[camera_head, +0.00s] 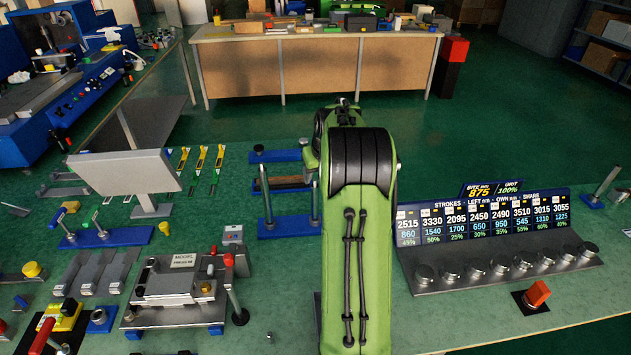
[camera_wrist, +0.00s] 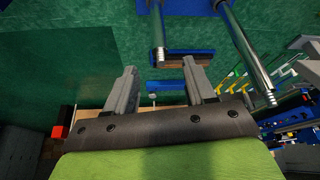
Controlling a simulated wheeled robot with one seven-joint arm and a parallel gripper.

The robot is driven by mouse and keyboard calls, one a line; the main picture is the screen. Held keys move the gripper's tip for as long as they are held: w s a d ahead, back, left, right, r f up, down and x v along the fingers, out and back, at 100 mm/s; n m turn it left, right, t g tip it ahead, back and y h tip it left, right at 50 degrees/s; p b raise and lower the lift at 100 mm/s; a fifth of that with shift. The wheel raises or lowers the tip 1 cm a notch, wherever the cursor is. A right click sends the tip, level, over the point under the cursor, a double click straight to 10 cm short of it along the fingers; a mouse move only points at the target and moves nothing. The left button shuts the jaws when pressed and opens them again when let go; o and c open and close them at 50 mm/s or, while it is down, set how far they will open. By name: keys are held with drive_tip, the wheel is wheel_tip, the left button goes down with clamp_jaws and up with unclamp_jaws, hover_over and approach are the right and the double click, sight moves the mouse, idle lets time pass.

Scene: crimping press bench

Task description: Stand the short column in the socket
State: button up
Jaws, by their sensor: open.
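My gripper (camera_wrist: 160,70) is open in the wrist view, its two grey fingers apart with nothing between them. In the head view my green arm hides it. Two silver columns (camera_wrist: 157,30) (camera_wrist: 247,40) rise from a blue base (camera_wrist: 205,6) in the wrist view, beyond the fingertips and apart from them. In the head view, one silver column (camera_head: 266,195) stands on the blue base (camera_head: 283,228), and another (camera_head: 315,195) is beside my arm, partly hidden. I cannot tell which is the short column. No socket is clearly identifiable.
A black display stand (camera_head: 480,225) with several knobs stands right of my arm. A grey panel (camera_head: 125,170) and a metal press (camera_head: 175,285) are at left. Green bench surface around (camera_head: 430,170) is clear.

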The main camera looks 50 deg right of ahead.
drive_tip(key=p+v, duration=0.1)
drive_tip(key=v, duration=0.7)
